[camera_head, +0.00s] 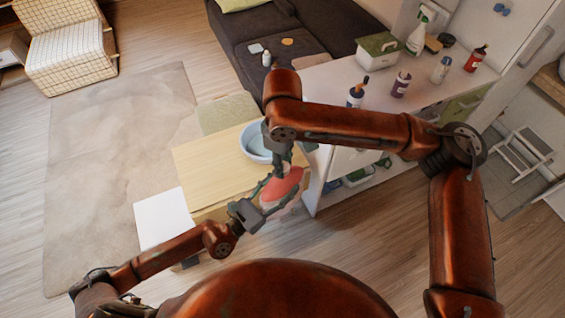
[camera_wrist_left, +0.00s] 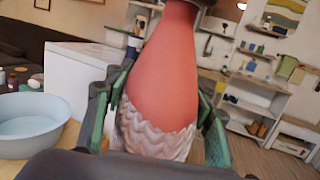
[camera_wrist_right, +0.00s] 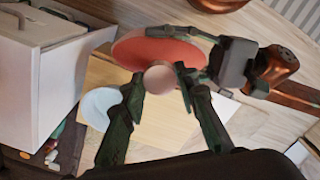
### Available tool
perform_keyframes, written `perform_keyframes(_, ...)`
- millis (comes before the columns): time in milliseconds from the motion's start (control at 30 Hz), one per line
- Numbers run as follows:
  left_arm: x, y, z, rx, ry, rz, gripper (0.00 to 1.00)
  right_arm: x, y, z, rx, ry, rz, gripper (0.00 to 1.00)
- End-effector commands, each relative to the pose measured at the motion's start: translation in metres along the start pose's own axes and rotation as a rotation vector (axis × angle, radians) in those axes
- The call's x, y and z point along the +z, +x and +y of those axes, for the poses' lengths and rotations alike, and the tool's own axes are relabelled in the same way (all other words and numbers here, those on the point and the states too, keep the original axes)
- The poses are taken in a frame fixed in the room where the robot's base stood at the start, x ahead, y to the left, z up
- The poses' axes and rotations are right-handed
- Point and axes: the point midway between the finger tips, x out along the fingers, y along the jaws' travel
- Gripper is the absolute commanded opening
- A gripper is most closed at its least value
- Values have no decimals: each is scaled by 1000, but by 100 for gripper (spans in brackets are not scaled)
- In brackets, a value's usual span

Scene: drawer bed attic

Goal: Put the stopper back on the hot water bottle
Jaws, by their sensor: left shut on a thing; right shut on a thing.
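The red hot water bottle (camera_head: 284,186) with a pale knitted lower part is held over the front of the wooden table. My left gripper (camera_head: 267,192) is shut on its body. In the left wrist view the bottle (camera_wrist_left: 165,75) stands nearly upright between the fingers (camera_wrist_left: 158,105). My right gripper (camera_head: 281,166) is above the bottle, pointing down. In the right wrist view, its fingertips (camera_wrist_right: 160,82) are shut on a round pinkish stopper (camera_wrist_right: 160,77), in front of the red bottle (camera_wrist_right: 158,50). I cannot tell whether the stopper touches the neck, which is hidden.
A light blue basin (camera_head: 252,154) stands on the wooden table (camera_head: 205,161) behind the grippers. A white counter (camera_head: 325,84) with several bottles and a green-lidded box (camera_head: 377,47) is to the right. A dark sofa (camera_head: 240,38) is at the back.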

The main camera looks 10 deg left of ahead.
Motion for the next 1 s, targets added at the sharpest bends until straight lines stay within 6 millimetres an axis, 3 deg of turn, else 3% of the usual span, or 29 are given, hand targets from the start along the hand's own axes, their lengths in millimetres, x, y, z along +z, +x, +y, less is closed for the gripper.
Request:
perform_keyframes(300, 1, 0, 0, -1, 1, -2, 0, 0, 0, 0, -1, 552, 0, 0)
perform_keyframes(467, 1, 0, 0, -1, 1, -2, 0, 0, 0, 0, -1, 550, 0, 0)
perform_keyframes(500, 1, 0, 0, -1, 1, -2, 0, 0, 0, 0, -1, 550, 0, 30)
perform_keyframes(700, 1, 0, 0, -1, 1, -2, 0, 0, 0, 0, -1, 548, 0, 44)
perform_keyframes(1000, 1, 0, 0, 0, 0, -2, 0, 0, -1, 0, 0, 547, 0, 45)
